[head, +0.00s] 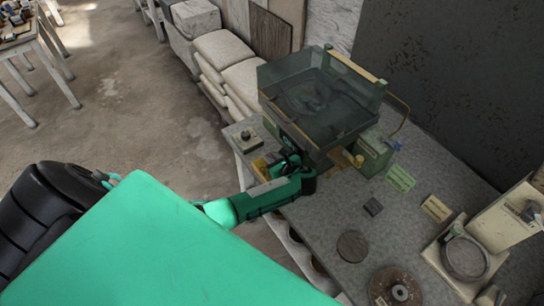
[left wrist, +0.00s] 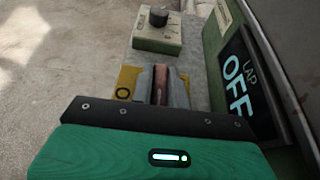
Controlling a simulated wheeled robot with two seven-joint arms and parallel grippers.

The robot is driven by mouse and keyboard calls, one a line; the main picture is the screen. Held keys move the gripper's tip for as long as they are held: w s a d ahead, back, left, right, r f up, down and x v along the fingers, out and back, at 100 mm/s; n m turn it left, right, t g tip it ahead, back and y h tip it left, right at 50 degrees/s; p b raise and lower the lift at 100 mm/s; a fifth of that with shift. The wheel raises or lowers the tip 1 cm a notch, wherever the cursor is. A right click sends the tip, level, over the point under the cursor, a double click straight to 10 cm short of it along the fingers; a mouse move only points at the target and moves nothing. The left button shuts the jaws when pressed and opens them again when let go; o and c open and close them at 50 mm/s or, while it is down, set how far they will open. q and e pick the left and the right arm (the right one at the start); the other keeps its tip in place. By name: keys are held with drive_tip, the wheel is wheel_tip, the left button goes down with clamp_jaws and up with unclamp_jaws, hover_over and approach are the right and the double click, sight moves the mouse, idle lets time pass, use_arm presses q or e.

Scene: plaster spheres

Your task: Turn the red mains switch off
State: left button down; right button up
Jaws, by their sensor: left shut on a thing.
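My left gripper (head: 285,166) reaches in from the left to the near left side of the machine on the bench. In the left wrist view its two fingers (left wrist: 170,88) are shut on a dull red piece, the red mains switch (left wrist: 171,84), which shows as a narrow strip between them. A yellow plate (left wrist: 127,82) marked "O" lies behind the switch; its other end is mostly hidden by the fingers. In the head view the plate (head: 260,164) shows beside the gripper, and the switch is hidden. My right gripper is not in view.
A dark display (left wrist: 242,80) reads "LAP OFF". A control box with a black knob (left wrist: 158,18) stands just beyond the switch, also in the head view (head: 246,137). The machine's clear-walled basin (head: 315,95) stands above. Discs (head: 352,246) lie on the grey bench.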

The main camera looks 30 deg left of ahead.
use_arm(q)
drive_tip(key=c, duration=1.4)
unclamp_jaws()
drive_tip(key=shift+o, duration=0.2)
drive_tip(key=b+v, duration=0.3)
drive_tip(key=v, duration=1)
drive_tip(key=shift+d, duration=0.35)
drive_tip(key=shift+r, duration=0.1)
